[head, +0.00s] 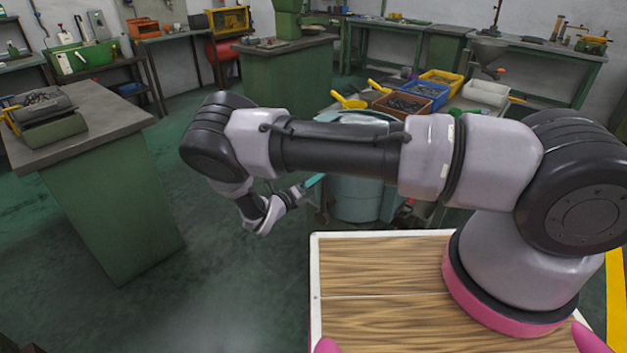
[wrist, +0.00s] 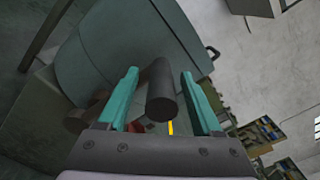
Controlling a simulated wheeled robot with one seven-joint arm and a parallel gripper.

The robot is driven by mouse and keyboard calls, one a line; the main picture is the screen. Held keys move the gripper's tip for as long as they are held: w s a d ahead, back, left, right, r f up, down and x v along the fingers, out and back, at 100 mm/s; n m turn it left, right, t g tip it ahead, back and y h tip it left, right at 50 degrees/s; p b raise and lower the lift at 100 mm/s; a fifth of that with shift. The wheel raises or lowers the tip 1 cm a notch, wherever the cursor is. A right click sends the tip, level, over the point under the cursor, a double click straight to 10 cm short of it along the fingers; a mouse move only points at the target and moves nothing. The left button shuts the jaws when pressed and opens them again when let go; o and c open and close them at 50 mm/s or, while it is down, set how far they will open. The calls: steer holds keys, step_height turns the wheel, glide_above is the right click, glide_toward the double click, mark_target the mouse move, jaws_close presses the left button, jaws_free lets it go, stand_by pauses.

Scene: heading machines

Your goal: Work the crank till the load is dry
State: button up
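A blue-grey tub (head: 362,198) stands beyond my base, partly hidden behind my arm. Its curved side (wrist: 105,50) fills the upper left of the wrist view. A dark cylindrical handle (wrist: 161,95), seemingly the crank's grip, points toward the wrist camera. My gripper (wrist: 159,78) is open, with one teal finger on each side of the handle and a visible gap on both sides. In the head view my gripper (head: 314,181) is at the tub's left side. The handle and the load inside the tub are hidden in the head view.
A table behind the tub holds yellow, brown and blue bins (head: 402,104) of small parts and a white tray (head: 486,92). The floor (head: 225,270) between bench and tub is clear.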

steer(key=shift+s, duration=0.1)
steer(key=v, duration=1)
steer(key=shift+s+a, duration=0.2)
steer(key=w+d+m, duration=0.3)
steer(key=w+d, duration=0.1)
steer(key=w+d+m, duration=0.4)
steer(key=w, duration=0.1)
steer(key=shift+w+d+f, duration=0.1)
steer(key=shift+w+d, duration=0.1)
jaws_close()
